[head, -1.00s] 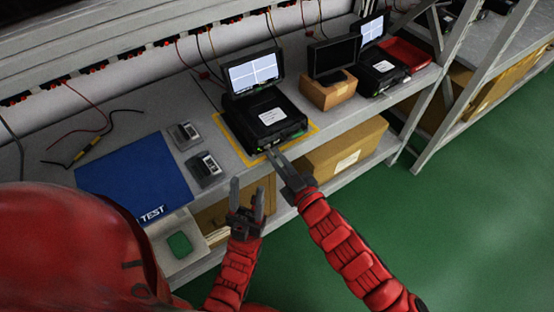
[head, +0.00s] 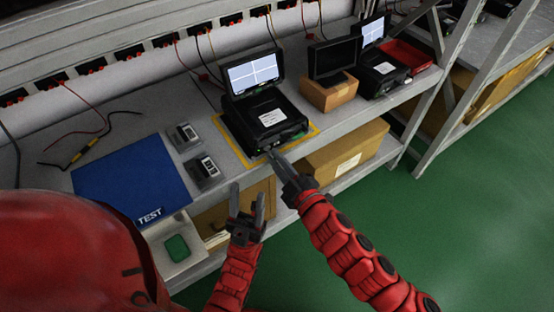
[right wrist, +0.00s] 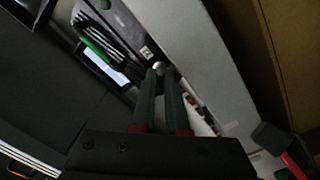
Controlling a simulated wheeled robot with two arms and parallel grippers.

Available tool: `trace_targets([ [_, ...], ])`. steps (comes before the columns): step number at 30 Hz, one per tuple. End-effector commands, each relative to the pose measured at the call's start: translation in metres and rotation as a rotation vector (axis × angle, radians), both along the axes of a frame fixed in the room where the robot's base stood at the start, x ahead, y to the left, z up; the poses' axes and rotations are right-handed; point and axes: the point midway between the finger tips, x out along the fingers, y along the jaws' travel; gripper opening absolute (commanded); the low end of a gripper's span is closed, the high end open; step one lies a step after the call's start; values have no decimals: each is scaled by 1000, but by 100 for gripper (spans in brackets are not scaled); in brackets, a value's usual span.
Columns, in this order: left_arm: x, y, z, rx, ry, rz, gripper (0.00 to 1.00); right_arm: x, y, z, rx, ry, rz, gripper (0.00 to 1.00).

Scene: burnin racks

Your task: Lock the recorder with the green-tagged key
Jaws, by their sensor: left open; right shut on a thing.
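The recorder (head: 265,122) is a black case with a raised lit screen (head: 253,74), standing inside a yellow outline on the bench shelf. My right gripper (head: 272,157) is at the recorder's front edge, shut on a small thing. In the right wrist view its fingertips (right wrist: 167,72) close on a small, pale, rounded piece close to the case. The thing is mostly hidden, and I cannot make out a key shape or green tag on it. My left gripper (head: 249,205) is open and empty, in front of the shelf edge and left of the right gripper.
A blue TEST mat (head: 132,181) and two small grey devices (head: 203,169) lie left of the recorder. A tray with a green pad (head: 178,247) is at lower left. Another monitor on a cardboard box (head: 328,92) and a second recorder (head: 382,76) stand right.

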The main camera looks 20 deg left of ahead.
Motion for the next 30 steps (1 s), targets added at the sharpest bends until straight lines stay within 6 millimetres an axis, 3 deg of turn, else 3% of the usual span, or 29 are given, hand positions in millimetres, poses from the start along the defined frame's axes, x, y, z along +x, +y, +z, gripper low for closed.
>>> trace_targets([
  [8,0,0,0,0,0,0,50,0,0,0,0,0,0,0],
  [9,0,0,0,0,0,0,50,0,0,0,0,0,0,16],
  [10,0,0,0,0,0,0,50,0,0,0,-1,0,1,19],
  [20,0,0,2,0,0,0,50,-3,-4,0,-2,1,-1,19],
  [30,0,0,22,0,0,0,50,-44,-56,3,-1,3,-4,19],
])
